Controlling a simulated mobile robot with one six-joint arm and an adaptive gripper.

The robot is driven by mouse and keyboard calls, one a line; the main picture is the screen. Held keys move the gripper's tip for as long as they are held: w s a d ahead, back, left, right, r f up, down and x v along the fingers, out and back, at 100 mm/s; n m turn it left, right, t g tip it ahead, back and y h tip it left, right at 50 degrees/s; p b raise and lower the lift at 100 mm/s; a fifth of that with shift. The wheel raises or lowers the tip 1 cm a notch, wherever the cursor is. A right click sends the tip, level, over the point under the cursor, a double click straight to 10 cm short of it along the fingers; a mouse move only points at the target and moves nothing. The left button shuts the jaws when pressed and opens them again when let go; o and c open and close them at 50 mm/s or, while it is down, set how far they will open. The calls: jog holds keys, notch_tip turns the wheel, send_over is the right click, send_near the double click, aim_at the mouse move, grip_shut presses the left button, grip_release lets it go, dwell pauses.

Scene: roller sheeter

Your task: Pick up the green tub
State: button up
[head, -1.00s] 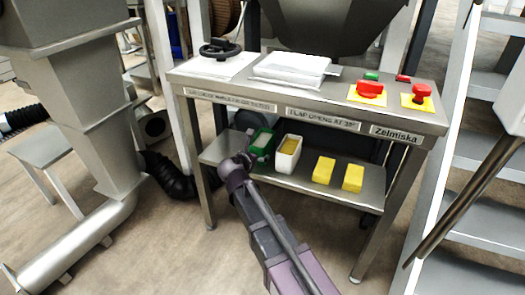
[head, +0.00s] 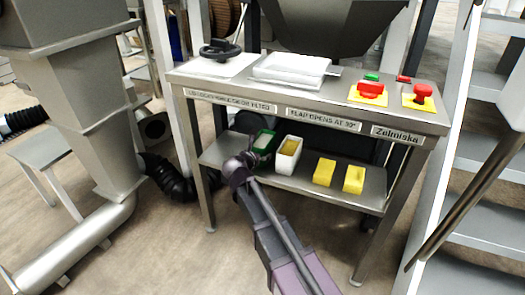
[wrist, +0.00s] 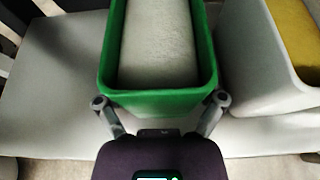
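The green tub (head: 265,141) stands on the lower shelf of the steel table, left of a white tub (head: 288,154). In the wrist view the green tub (wrist: 158,103) is straight ahead and holds a pale grey-white filling. My gripper (wrist: 160,100) is open, with one fingertip near each side of the tub's near end. I cannot tell whether the fingers touch it. In the head view my gripper (head: 243,158) is at the shelf's front edge and partly hides the tub.
The white tub with yellow contents (wrist: 298,35) stands close on the right. Two yellow blocks (head: 325,172) lie farther right on the lower shelf (head: 305,184). The table top (head: 320,95) is above, with a table leg (head: 206,190) on the left.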

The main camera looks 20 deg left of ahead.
jog(key=c, duration=0.4)
jog(key=shift+o, duration=0.2)
jog(key=shift+r, duration=0.2)
notch_tip(320, 180, up, 3)
jog(key=p, duration=0.3)
jog(key=shift+s+r+p, duration=0.25)
jog(key=shift+p, duration=0.2)
jog(key=s+a, duration=0.1)
jog(key=s, duration=1.6)
jog(key=shift+s+a+f, duration=0.25)
